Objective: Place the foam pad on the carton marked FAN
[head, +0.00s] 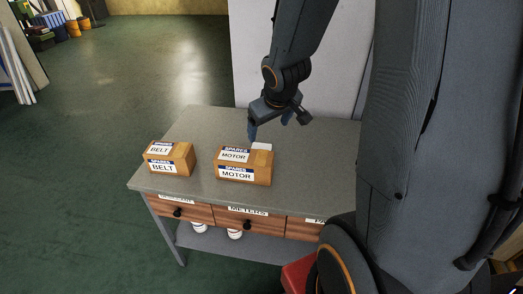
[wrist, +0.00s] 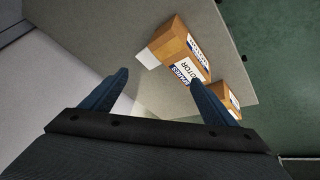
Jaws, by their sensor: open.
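A small white pad (head: 262,146), apparently the foam pad, shows at the back right edge of the carton marked MOTOR (head: 236,174). In the wrist view the white pad (wrist: 147,58) adjoins the plain brown part of the MOTOR carton (wrist: 174,44); whether it lies on the carton or on the table behind it I cannot tell. My gripper (head: 269,132) is open and empty, above and behind the pad. In the wrist view its fingers (wrist: 158,78) are wide apart, with the pad ahead of them. No carton marked FAN is readable in either view.
A carton marked BELT (head: 169,158) stands left of the MOTOR carton on the grey workbench (head: 205,122). Drawers (head: 246,222) and a lower shelf with white containers lie below. A pale panel (head: 246,55) stands behind the bench. Bench top around the cartons is clear.

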